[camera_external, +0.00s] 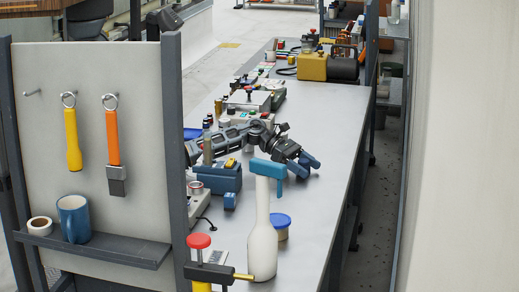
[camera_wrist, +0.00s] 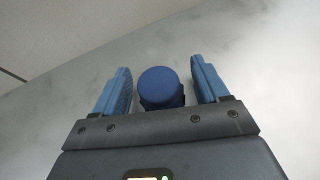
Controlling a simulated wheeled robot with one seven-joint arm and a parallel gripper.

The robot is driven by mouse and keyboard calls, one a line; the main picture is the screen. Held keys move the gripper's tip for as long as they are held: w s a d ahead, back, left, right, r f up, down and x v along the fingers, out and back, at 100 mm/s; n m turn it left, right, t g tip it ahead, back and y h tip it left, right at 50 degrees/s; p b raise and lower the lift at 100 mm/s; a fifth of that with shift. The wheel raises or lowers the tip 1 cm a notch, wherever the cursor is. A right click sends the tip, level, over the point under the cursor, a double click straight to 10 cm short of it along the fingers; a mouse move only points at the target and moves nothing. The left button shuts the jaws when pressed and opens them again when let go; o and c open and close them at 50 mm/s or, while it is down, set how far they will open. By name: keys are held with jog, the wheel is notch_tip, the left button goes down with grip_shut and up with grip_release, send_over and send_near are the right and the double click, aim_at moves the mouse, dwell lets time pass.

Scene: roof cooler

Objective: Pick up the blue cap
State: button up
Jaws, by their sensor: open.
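In the wrist view, the blue cap (camera_wrist: 160,86) has a round, flat top and a darker blue side. It lies between the two blue fingers of my gripper (camera_wrist: 161,68), with a gap showing on each side. My gripper is open and holds nothing. In the external view, my gripper (camera_external: 304,165) is low over the grey bench, behind the white bottle. I cannot make out the cap for sure between the fingers there.
A white bottle with a blue top (camera_external: 262,245) and a jar with a blue lid (camera_external: 281,221) stand nearer the external camera. A blue box (camera_external: 219,178) is left of my gripper. The bench (camera_external: 335,125) is clear to the right and behind. A yellow case (camera_external: 312,67) stands at the far end.

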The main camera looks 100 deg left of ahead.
jog(key=shift+w+d+f, duration=0.1)
jog(key=shift+w, duration=0.2)
jog(key=shift+c, duration=0.4)
jog(key=c, duration=0.9)
